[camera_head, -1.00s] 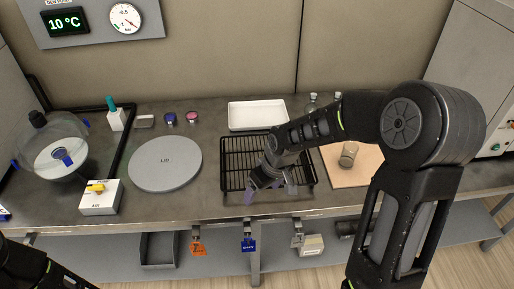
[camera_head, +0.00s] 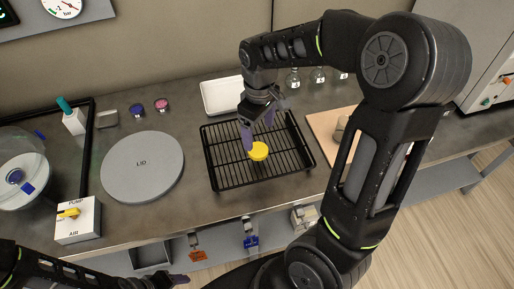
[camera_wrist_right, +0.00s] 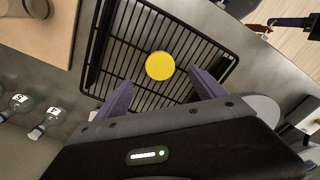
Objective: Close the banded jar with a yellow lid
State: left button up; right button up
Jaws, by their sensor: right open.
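A yellow lid (camera_head: 258,151) rests on the black wire rack (camera_head: 218,172); it also shows in the right wrist view (camera_wrist_right: 160,66). My right gripper (camera_head: 257,137) is open and empty just above and behind the lid. In the wrist view its purple fingers (camera_wrist_right: 163,90) are spread, with the lid beyond the gap between their tips. A jar (camera_head: 341,127) on the tan board is partly hidden by my right arm; part of it shows in the wrist view (camera_wrist_right: 32,10). I cannot make out a band on it. My left gripper (camera_head: 178,279) is at the bottom edge, mostly cut off.
A white tray (camera_head: 206,97) stands behind the rack. Small bottles (camera_head: 294,78) stand at the back right. The tan board (camera_head: 318,122) is right of the rack.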

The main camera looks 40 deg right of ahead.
aim_at(258, 150)
jog(key=shift+f, duration=1.05)
jog(key=shift+w+f+p, duration=0.1)
jog(key=shift+f+p, duration=0.65)
jog(key=shift+f, duration=1.9)
jog(key=shift+c, duration=0.4)
jog(key=c, duration=1.3)
jog(key=shift+r, duration=0.15)
notch_tip(258, 150, up, 10)
jog(key=shift+f+b, duration=0.1)
jog(key=shift+b, duration=0.55)
